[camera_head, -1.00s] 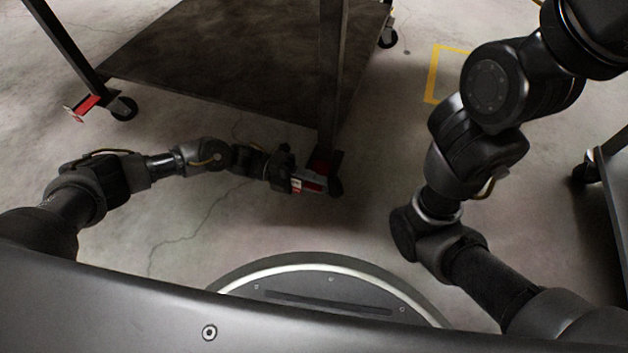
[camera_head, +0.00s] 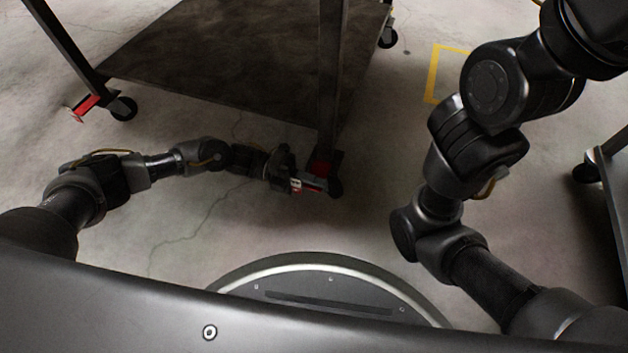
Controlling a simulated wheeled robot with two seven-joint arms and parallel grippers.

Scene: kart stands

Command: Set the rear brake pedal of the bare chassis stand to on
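The stand (camera_head: 235,62) has dark legs, a dark lower shelf and casters. A red brake pedal (camera_head: 318,184) with a pale label sits low at its near right leg, by a caster. Another red pedal (camera_head: 85,107) is at the left leg's caster. My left gripper (camera_head: 290,183) is low beside the near right pedal, at or very close to it. Its fingers are dark and small, and I cannot tell whether they are open or shut. The pedal is partly hidden by the gripper. My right arm comes in at the right; its gripper is out of the picture.
Another stand's edge and caster (camera_head: 586,172) show at the right border. A yellow floor marking (camera_head: 434,75) lies behind my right arm.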

